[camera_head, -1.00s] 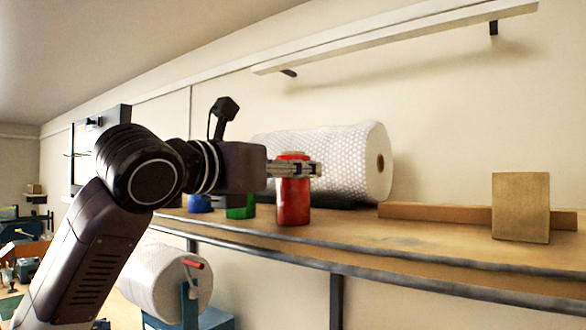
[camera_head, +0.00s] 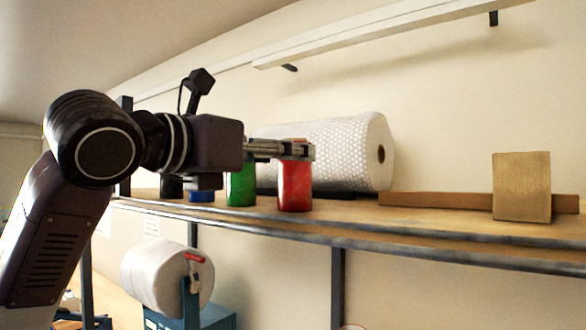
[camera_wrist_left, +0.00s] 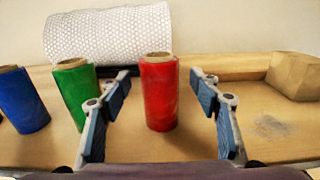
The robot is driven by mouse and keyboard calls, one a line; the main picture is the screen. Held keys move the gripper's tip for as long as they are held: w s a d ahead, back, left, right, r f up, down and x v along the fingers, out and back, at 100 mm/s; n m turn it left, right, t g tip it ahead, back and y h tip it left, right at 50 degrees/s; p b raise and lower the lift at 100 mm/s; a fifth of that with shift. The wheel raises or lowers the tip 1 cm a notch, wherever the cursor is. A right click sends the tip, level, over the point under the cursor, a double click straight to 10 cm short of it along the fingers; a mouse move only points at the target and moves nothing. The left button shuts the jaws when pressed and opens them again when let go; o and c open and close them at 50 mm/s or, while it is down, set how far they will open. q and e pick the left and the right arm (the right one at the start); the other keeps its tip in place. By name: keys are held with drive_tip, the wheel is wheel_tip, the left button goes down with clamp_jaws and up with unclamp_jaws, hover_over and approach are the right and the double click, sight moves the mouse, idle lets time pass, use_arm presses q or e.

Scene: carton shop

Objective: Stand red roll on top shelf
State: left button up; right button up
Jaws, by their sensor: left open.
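The red roll (camera_head: 295,188) stands upright on the wooden top shelf (camera_head: 400,222), to the right of the green roll. It also shows in the left wrist view (camera_wrist_left: 159,95), between and beyond the spread fingers. My left gripper (camera_head: 300,150) is at the red roll's upper end in the head view. In the left wrist view the fingers (camera_wrist_left: 160,100) are wide apart, with a gap on each side of the roll. My right gripper is in neither view.
A green roll (camera_head: 241,185) and a blue roll (camera_wrist_left: 22,100) stand to the left. A large bubble-wrap roll (camera_head: 335,150) lies behind. A cardboard box (camera_head: 521,187) and a wooden bar (camera_head: 435,200) are to the right. The shelf front between the red roll and box is clear.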

use_arm(q)
drive_tip(key=b+v, duration=0.2)
drive_tip(key=v, duration=0.5)
drive_tip(key=shift+s+a+b, duration=0.25)
drive_tip(key=shift+s+b, duration=0.05)
drive_tip(key=shift+b, duration=0.1)
